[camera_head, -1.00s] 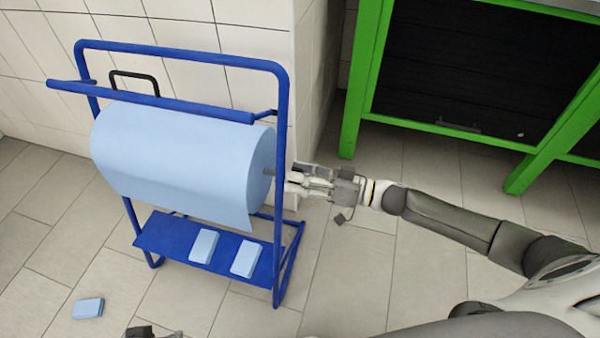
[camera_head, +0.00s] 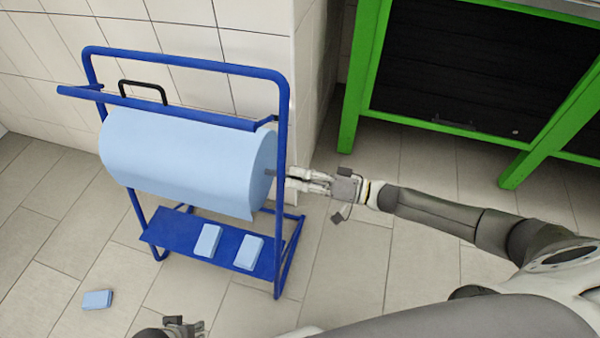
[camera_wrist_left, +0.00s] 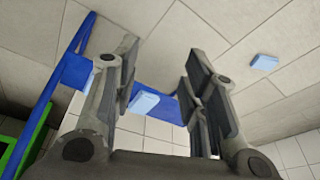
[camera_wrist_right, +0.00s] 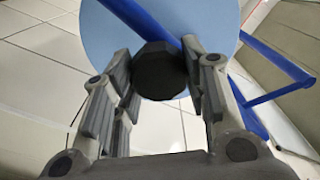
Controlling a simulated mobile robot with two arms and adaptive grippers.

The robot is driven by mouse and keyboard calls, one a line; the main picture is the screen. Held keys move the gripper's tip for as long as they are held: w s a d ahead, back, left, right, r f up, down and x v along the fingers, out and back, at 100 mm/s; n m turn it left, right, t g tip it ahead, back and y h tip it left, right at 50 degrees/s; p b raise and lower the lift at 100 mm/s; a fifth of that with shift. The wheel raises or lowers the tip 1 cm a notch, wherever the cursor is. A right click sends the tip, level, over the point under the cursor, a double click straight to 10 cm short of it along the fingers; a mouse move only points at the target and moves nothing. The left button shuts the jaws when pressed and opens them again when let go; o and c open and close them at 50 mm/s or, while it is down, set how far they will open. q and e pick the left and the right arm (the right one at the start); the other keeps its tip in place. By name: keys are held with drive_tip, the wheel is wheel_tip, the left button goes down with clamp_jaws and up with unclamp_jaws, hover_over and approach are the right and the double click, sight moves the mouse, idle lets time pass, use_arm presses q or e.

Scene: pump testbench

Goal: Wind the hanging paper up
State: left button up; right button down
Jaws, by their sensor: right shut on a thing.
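The light blue paper roll (camera_head: 180,150) sits on a blue tube stand (camera_head: 284,130). Its loose paper (camera_head: 225,200) hangs at the front, its lower edge above the stand's shelf. My right gripper (camera_head: 285,177) is at the roll's right end, outside the frame. In the right wrist view it is shut on a dark faceted knob (camera_wrist_right: 159,70) at the end of the roll's axle. The roll's round end face (camera_wrist_right: 100,35) shows behind the knob. My left gripper (camera_wrist_left: 160,85) is open and empty; only part of it shows at the head view's bottom edge.
Two light blue packs (camera_head: 207,240) lie on the blue lower shelf (camera_head: 175,235). Another pack (camera_head: 97,299) lies on the floor at the left. A tiled wall (camera_head: 250,60) stands close behind the stand. A green-framed cabinet (camera_head: 350,110) is at the right. Floor between is clear.

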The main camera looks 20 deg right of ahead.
drive_tip(key=m+p, duration=0.2)
drive_tip(key=m, duration=0.3)
drive_tip(key=shift+w, duration=0.1)
use_arm(q)
drive_tip(key=s+f+p, duration=0.1)
drive_tip(key=s+f, duration=0.3)
drive_tip(key=f, duration=0.6)
drive_tip(key=shift+a+f+g, duration=0.25)
drive_tip(key=shift+f+g, duration=0.15)
use_arm(e)
drive_tip(key=shift+m, duration=2.2)
use_arm(q)
drive_tip(key=shift+s+f, duration=0.15)
use_arm(e)
drive_tip(key=shift+f, duration=0.1)
drive_tip(key=shift+d, duration=0.1)
drive_tip(key=c, duration=0.9)
unclamp_jaws()
drive_tip(key=shift+o, duration=0.4)
